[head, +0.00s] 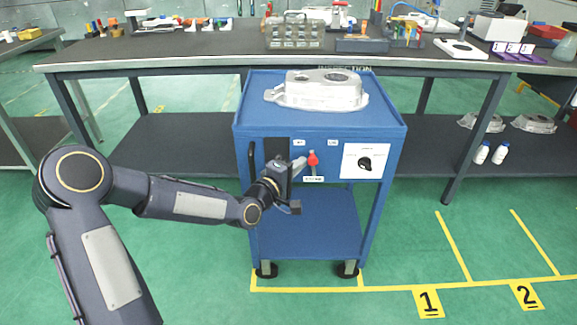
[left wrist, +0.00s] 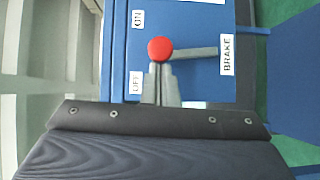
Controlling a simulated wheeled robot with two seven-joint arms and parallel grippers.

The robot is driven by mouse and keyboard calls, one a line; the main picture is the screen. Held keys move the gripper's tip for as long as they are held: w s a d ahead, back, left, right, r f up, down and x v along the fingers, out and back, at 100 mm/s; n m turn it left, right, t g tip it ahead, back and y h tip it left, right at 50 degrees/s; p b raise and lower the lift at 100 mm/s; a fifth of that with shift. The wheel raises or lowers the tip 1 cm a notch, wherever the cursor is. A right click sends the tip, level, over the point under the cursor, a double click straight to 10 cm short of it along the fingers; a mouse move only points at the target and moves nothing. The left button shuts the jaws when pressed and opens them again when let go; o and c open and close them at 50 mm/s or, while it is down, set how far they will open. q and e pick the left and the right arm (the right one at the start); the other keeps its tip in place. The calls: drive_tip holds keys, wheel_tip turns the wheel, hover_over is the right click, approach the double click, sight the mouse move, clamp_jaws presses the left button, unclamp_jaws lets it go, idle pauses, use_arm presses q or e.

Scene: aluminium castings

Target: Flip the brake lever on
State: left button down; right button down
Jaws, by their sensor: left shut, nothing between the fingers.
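The brake lever is a grey bar with a red knob (head: 313,158) on the front of the blue cart (head: 320,90). In the left wrist view the knob (left wrist: 160,49) lies about midway between the ON label (left wrist: 138,18) and the OFF label (left wrist: 136,83). The grey bar (left wrist: 200,52) runs from it toward the BRAKE label (left wrist: 227,55). My left gripper (head: 302,163) is shut and empty, just left of the knob in the head view. Its fingertips (left wrist: 160,70) are at the knob's OFF side; I cannot tell whether they touch.
A white plate with a black dial (head: 366,163) is right of the lever. A metal casting (head: 318,90) rests on the cart top. The cart's dark handle (head: 252,165) is at its left. A long workbench (head: 180,52) stands behind. Green floor is open on both sides.

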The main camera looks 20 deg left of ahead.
sight(312, 160)
use_arm(q)
drive_tip(key=d+m+p, duration=0.1)
drive_tip(key=d+r+m+g+y+p, duration=0.1)
drive_tip(key=d+m+g, duration=0.1)
drive_tip(key=shift+w+d+r+y+p, duration=0.2)
drive_tip(key=shift+w+r+y+p, duration=0.1)
drive_tip(key=shift+w+r+p, duration=0.1)
drive_tip(key=shift+w+d+f+m+g+y, duration=0.1)
drive_tip(key=shift+w+d+m+g+y, duration=0.15)
drive_tip(key=shift+d, duration=0.2)
drive_tip(key=shift+w+d+f+m+g+y, duration=0.1)
drive_tip(key=shift+d+m+g, duration=0.05)
drive_tip(key=shift+d+m, duration=0.25)
drive_tip(key=shift+d, duration=0.1)
